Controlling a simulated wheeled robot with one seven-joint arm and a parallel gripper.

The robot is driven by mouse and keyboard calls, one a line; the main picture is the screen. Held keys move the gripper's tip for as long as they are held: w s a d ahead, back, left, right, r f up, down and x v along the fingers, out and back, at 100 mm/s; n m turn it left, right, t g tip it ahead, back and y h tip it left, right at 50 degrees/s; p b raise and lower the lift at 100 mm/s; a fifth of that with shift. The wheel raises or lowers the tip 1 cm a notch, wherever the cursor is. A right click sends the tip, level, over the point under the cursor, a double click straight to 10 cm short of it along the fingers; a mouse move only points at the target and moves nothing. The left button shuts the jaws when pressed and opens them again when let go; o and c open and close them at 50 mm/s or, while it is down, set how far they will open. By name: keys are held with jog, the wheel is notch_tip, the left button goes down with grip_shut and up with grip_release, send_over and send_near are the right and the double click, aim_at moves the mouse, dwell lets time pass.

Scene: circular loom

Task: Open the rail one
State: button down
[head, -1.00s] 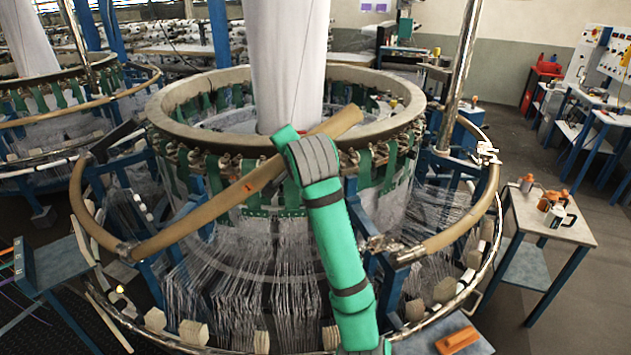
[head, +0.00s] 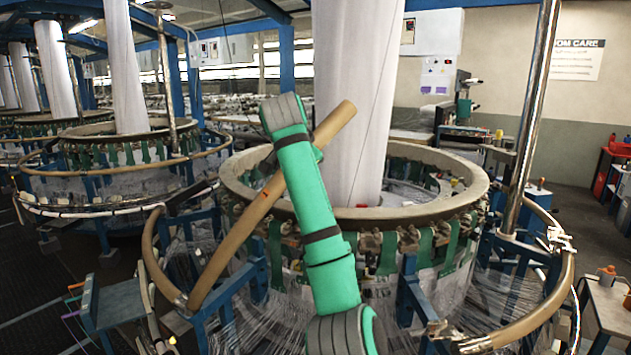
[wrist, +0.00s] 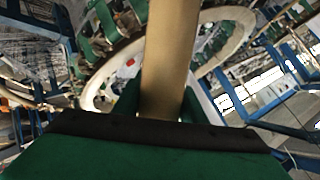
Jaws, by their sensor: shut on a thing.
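The brown rail section (head: 240,230) of the near loom is swung up. It slants from its hinged joint (head: 185,302) at the lower left to a free end at the upper right, in front of the white fabric column. My gripper (wrist: 160,102) is shut on the rail near its free end. In the head view my green arm hides most of the gripper and part of the rail. In the wrist view the rail (wrist: 170,45) runs from the top edge down between the two green fingers. The fixed rail part at the right (head: 535,315) ends apart from the raised section, leaving the front open.
The loom's beige ring (head: 240,175) with green straps stands behind the rail. A chrome post (head: 530,130) rises at the right. A small table (head: 115,305) is at the lower left and another (head: 608,305) at the right. More looms stand at the left.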

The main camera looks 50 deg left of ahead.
jog(key=shift+s+a+r+h, duration=0.25)
jog(key=shift+a+r, duration=0.2)
jog(key=shift+a, duration=0.4)
jog(key=shift+s+a+r+h, duration=0.15)
jog(key=shift+s+a+r, duration=0.25)
jog(key=shift+a, duration=0.4)
jog(key=c, duration=1.2)
grip_release()
jog(key=shift+w, duration=0.1)
jog(key=shift+o, duration=0.2)
jog(key=shift+r, duration=0.1)
jog(key=v, duration=1)
jog(key=shift+s+d+r, duration=0.2)
jog(key=shift+s+d, duration=0.05)
